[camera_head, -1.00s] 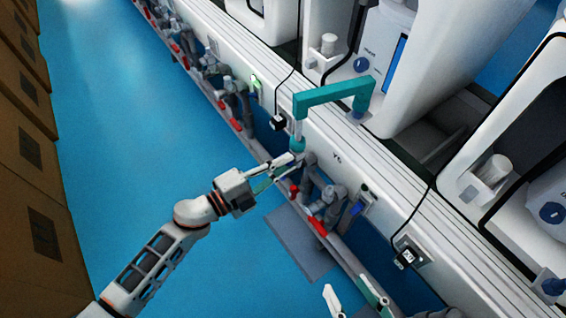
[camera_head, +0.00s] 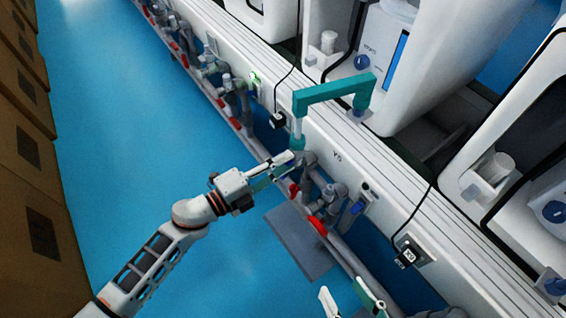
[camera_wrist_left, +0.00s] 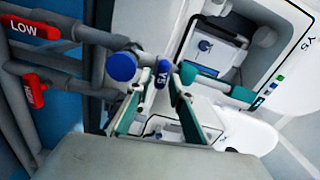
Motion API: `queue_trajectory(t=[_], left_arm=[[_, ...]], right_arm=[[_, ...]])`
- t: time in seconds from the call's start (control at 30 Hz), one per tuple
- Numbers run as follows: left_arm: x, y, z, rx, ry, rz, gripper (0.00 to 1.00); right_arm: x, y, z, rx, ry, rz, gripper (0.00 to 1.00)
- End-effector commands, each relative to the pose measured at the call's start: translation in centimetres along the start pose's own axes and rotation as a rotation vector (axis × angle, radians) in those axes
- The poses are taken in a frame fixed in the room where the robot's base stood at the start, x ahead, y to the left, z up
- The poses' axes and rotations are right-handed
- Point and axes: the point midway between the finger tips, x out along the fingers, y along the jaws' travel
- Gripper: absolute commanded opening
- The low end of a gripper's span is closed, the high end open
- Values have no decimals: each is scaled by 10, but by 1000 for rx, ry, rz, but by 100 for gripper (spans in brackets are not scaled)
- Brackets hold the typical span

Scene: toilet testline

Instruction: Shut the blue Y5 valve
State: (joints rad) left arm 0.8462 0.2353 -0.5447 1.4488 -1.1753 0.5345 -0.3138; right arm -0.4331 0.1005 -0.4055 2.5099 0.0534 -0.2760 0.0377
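The blue Y5 valve handle (camera_wrist_left: 162,74) shows in the left wrist view, with a round blue knob (camera_wrist_left: 122,66) at its left end and a "Y5" label. My left gripper (camera_wrist_left: 158,92) has its two teal-tipped fingers spread, one on each side of the labelled part. I cannot tell whether either finger touches it. In the head view the left gripper (camera_head: 283,168) is at the pipework under the white bench, and the valve is not clearly visible there. My right gripper (camera_head: 350,299) is open and empty at the bottom edge.
Red handles (camera_head: 317,225) sit on the grey pipes along the bench; red LOW handles (camera_wrist_left: 36,90) show in the left wrist view. Cardboard boxes (camera_head: 40,170) line the left.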

Motion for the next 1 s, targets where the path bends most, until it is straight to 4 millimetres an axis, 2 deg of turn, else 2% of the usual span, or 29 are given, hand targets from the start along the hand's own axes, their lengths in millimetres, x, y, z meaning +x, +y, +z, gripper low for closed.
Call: queue_trajectory(t=[0.33, 0.47, 1.0], left_arm=[[0, 0, -1, -1, 2, -1, 29], [-8, 0, -1, -1, 1, 1, 29], [-104, 1, -1, -1, 0, 2, 29]], right_arm=[[0, 1, 0, -5, -2, 0, 40], [0, 1, 0, -4, -1, 0, 40], [0, 0, 0, -2, 0, 0, 40]])
